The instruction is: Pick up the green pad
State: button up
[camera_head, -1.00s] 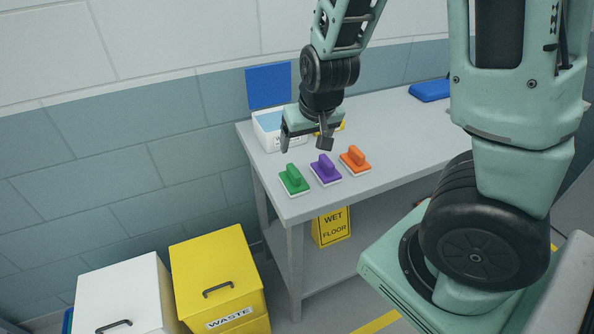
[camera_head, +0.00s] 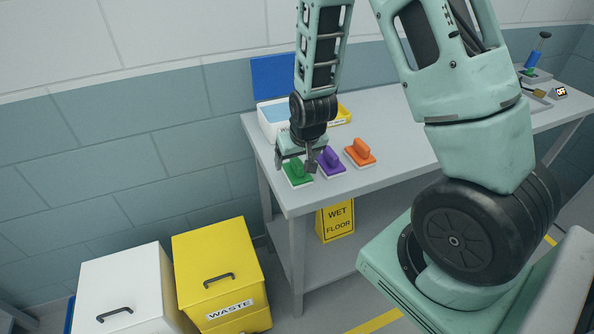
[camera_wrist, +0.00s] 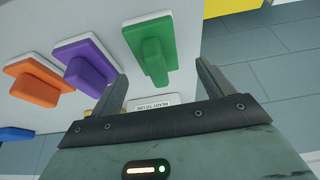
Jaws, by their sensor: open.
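The green pad (camera_head: 298,174) sits on the grey table near its left front edge, its upper part partly hidden by my gripper in the head view. My gripper (camera_head: 295,168) is open, just above it. In the wrist view the green pad (camera_wrist: 151,52) lies ahead of my open fingers (camera_wrist: 160,88), its handle lined up between them and apart from both. I see nothing held.
A purple pad (camera_head: 331,162) sits close beside the green one, with an orange pad (camera_head: 360,153) further right. A white bin (camera_head: 268,117) stands behind. Yellow and white waste boxes (camera_head: 217,266) stand on the floor left of the table (camera_head: 345,187).

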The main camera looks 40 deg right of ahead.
aim_at(297, 161)
jog(key=shift+p+x, duration=0.55)
jog(key=shift+x, duration=1.6)
jog(key=shift+s+d, duration=0.1)
jog(key=shift+d, duration=0.05)
jog(key=c, duration=1.1)
notch_tip(297, 161, up, 10)
jog(key=shift+r+b, duration=0.1)
jog(key=shift+b, duration=0.55)
